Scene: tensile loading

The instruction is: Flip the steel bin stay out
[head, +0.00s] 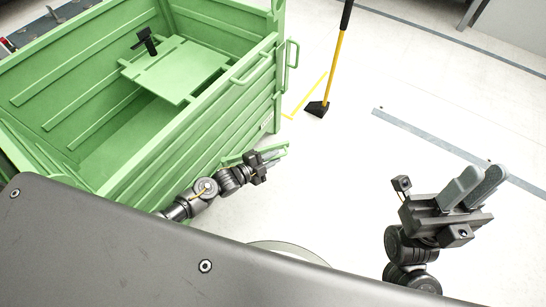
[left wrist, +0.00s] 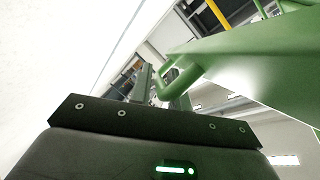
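The green steel bin (head: 215,125) stands at the left of the head view. A slim green bar (head: 240,157), which looks like the stay, juts from its near side low down. My left gripper (head: 272,160) is at this bar, its fingers beside or around it. In the left wrist view, a bent green bar (left wrist: 180,78) lies close to the finger area, with a broad green part (left wrist: 250,58) at right. Whether the fingers grip the bar is unclear. My right gripper (head: 478,186) is at the right, its fingers apart and empty.
A green plate (head: 180,70) with a black device (head: 146,41) lies across the bin's inside. A yellow-handled tool with a black foot (head: 318,108) stands on the floor beyond the bin. The pale floor (head: 350,160) between my grippers is clear.

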